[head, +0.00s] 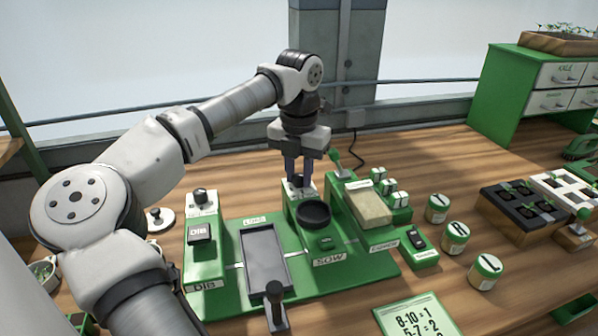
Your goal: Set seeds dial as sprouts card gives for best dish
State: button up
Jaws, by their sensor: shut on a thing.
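My gripper (300,180) points down at the white-topped block (306,193) behind the black round bowl (314,214) on the green seeder. Its fingers are shut on a small knob there, which I take as the seeds dial; fingers hide the knob and its setting. The sprouts card (418,319) lies at the front, green-edged; I read "8-10 = 1" and "5-7 = 2", and the frame cuts off its lower part. A dark tray (515,222) with small sprouts in its cells stands at the right; the sprouts are too small to count.
Another dial (200,195) tops the DIB post at left. A green drawer cabinet (510,95) is at back right.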

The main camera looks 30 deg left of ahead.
aim_at(298, 176)
jog(key=o, duration=1)
jog(key=shift+r, duration=0.15)
notch_tip(298, 176, up, 14)
jog(key=p, duration=1)
jog(key=shift+f, duration=0.2)
jog(key=shift+s+f, duration=0.1)
